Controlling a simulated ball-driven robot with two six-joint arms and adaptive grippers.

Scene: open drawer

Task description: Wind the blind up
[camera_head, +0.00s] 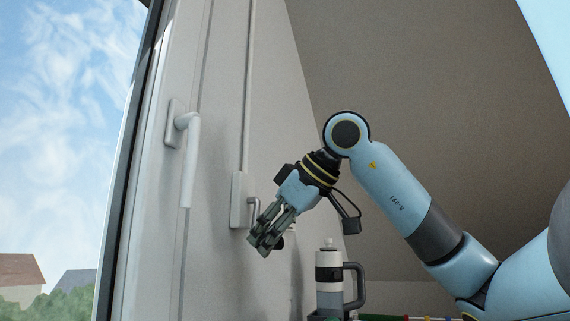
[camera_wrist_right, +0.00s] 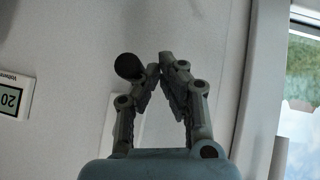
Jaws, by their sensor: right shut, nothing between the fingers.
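A white winder box (camera_head: 238,200) is on the white wall beside the window, with a small grey metal crank arm (camera_head: 254,208) on its right side. My right gripper (camera_head: 262,244) is just below and in front of that crank, its fingers shut and empty. In the right wrist view the fingertips (camera_wrist_right: 160,64) come together, and a round dark knob (camera_wrist_right: 128,66) shows just left of them. I cannot tell whether the knob touches a finger. The gripper hides the crank's lower part in the head view. No blind fabric can be made out. My left gripper is out of view.
A white window handle (camera_head: 188,150) hangs down on the frame left of the winder. A black and white flask (camera_head: 329,274) with a grey handle stands below my right wrist. A sloped grey ceiling (camera_head: 440,110) is behind my arm.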

